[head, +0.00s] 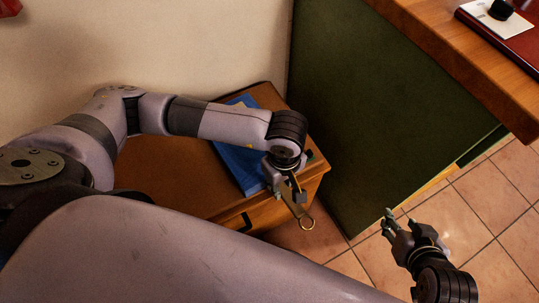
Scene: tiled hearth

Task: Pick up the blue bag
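The blue bag (240,163) lies on top of a low wooden cabinet (170,167), near its right end. My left arm crosses above it and hides part of it. My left gripper (288,189) is at the bag's right side, by the cabinet's front edge. Its fingers are small and partly hidden, so I cannot tell whether they are open or touch the bag. A thin gold-coloured loop (306,226) shows just below this gripper; I cannot tell what it belongs to. My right gripper (389,221) is open and empty over the tiled floor, well apart from the bag.
A dark green panel (375,110) stands right beside the cabinet. Above it is a wooden counter (440,50) bearing a dark red item (510,38) with a white card and a small black object. A pale wall (150,45) is behind the cabinet. The tiled floor (490,195) is clear.

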